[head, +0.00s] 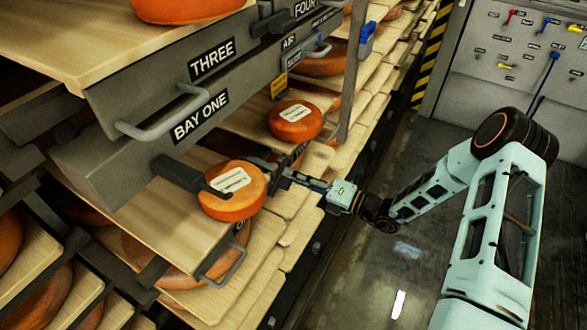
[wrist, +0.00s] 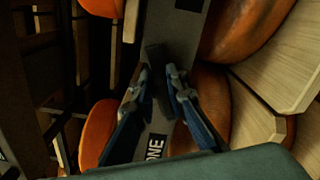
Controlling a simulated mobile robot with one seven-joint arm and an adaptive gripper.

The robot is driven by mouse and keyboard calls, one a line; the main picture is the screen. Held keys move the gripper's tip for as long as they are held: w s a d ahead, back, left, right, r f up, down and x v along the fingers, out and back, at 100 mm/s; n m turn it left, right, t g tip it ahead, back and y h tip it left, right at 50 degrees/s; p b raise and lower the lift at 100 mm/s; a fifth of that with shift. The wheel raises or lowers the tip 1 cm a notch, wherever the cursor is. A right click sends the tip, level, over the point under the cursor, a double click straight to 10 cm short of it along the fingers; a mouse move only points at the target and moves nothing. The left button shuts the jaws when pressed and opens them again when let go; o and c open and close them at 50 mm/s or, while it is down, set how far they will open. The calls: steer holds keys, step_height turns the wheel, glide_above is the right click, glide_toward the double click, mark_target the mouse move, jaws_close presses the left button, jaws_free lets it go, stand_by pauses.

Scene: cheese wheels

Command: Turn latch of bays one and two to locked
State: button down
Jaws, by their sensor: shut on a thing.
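The label BAY ONE (head: 200,117) is on a grey front panel in the head view. A dark latch bar (head: 180,173) sticks out below it, left of an orange cheese wheel (head: 233,207). My gripper (head: 278,172) reaches in from the right beside this wheel; its fingertips are hard to make out there. In the wrist view my gripper (wrist: 158,72) has its two fingers closed around a dark latch handle (wrist: 154,56) on a grey rail. A label ending in ONE (wrist: 156,147) shows just below the fingers. No latch marked for bay two can be made out.
A second cheese wheel (head: 295,120) lies on boards further back. A grey pull handle (head: 165,118) and a lower one (head: 224,268) jut out. A blue-handled part (head: 367,38) hangs on the rack. The aisle floor (head: 400,265) is clear.

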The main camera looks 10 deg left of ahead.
steer(key=m+p, duration=0.1)
steer(key=m, duration=0.1)
steer(key=f+m+p, duration=0.1)
steer(key=m, duration=0.1)
steer(key=shift+m, duration=0.4)
stand_by(0.4)
steer(key=c, duration=1.9)
jaws_free()
steer(key=shift+c, duration=0.2)
steer(key=v, duration=1.2)
